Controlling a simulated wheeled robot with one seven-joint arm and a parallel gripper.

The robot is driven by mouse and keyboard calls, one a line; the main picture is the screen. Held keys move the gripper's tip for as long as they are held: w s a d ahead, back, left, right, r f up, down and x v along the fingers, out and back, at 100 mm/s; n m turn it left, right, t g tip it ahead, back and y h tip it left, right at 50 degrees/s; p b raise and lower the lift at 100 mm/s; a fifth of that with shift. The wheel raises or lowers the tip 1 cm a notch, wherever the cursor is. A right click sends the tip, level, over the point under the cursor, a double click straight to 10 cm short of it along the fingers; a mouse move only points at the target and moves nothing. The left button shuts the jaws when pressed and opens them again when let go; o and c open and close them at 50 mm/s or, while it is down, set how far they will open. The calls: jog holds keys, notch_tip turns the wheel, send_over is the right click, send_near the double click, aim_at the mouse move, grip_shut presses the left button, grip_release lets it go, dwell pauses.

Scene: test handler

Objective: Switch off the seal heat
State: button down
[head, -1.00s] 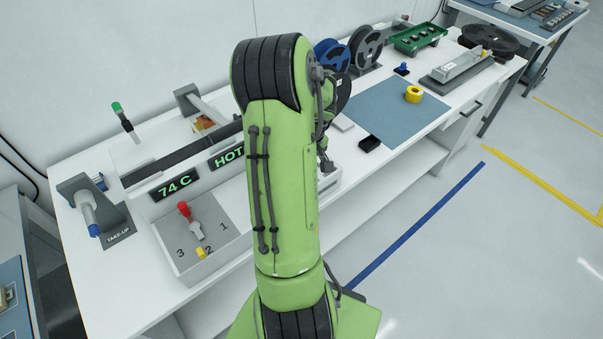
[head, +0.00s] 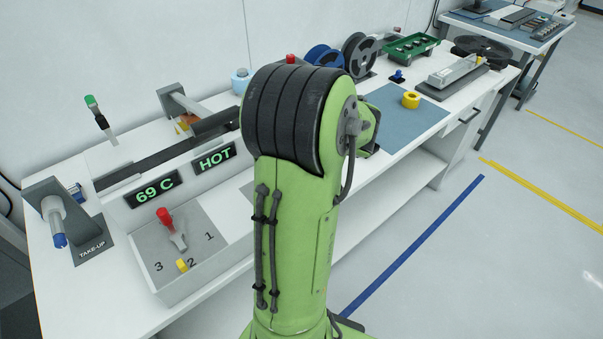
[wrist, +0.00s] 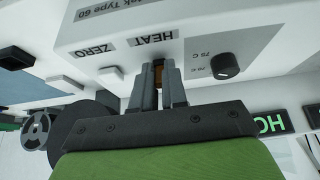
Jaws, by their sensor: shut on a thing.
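In the wrist view my gripper (wrist: 159,88) is at the front of a white box (wrist: 200,28), right by its HEAT label (wrist: 152,38). Its fingers are closed on a small amber-brown piece (wrist: 159,76), which looks like the heat switch. The fingers hide most of it, so its on or off position cannot be told. A black knob (wrist: 225,65) marked 75 C sits to the right, and a ZERO label (wrist: 98,52) to the left. In the head view my arm hides the gripper. There, one display (head: 152,189) reads 69 C and another (head: 214,160) reads HOT.
A grey panel (head: 200,262) marked 1, 2, 3 carries a red-tipped lever (head: 165,218) and a yellow piece (head: 182,265). The take-up unit (head: 58,215) stands at left. Reels (head: 360,54), a green tray (head: 411,46) and yellow tape (head: 411,100) are farther right.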

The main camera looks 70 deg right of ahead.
jog(key=c, duration=1.2)
grip_release()
jog(key=shift+o, duration=0.2)
jog(key=p+v, duration=0.3)
jog(key=v, duration=1.2)
jog(key=shift+s+r+p, duration=0.2)
jog(key=shift+r+p, duration=0.1)
jog(key=shift+r, duration=0.05)
